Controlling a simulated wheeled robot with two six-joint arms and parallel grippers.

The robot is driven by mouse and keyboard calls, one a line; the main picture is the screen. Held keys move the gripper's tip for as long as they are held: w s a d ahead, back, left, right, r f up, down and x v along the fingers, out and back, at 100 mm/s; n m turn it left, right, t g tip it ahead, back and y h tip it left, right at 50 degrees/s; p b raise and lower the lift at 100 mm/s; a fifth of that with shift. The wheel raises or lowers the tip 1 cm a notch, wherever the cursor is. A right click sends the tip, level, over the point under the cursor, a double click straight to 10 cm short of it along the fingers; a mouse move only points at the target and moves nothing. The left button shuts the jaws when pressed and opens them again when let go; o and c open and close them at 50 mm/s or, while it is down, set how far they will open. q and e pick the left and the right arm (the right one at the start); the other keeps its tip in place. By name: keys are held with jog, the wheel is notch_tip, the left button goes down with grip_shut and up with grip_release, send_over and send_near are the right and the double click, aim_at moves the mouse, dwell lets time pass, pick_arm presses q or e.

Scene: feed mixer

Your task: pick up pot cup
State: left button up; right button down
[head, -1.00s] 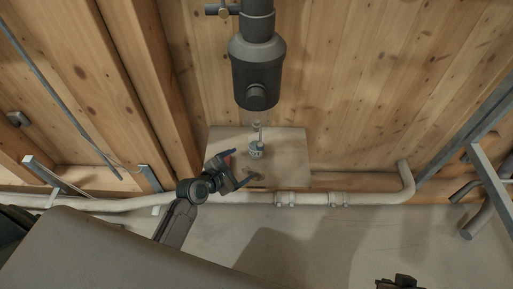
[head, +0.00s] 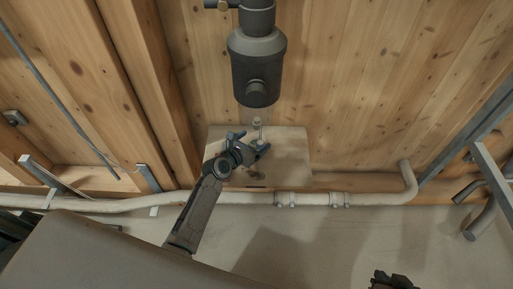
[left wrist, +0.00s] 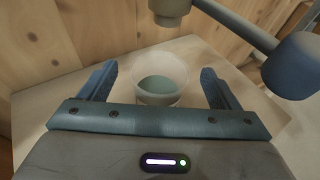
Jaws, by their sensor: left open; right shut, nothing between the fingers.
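The pot cup (left wrist: 160,92) is a small pale, translucent round cup with a grey-green inside, upright on the wooden board in the left wrist view. My left gripper (left wrist: 156,74) is open, with one finger on each side of the cup and visible gaps between. In the head view my left gripper (head: 251,140) is over the board and hides most of the cup. My right gripper (head: 393,281) is partly in view at the bottom edge, away from the cup.
A dark cylinder (head: 257,62) is mounted above the board (head: 295,158). A pale pipe (head: 370,199) runs along the front.

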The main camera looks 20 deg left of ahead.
pick_arm(q)
jog(key=shift+x, duration=1.2)
jog(key=c, duration=1)
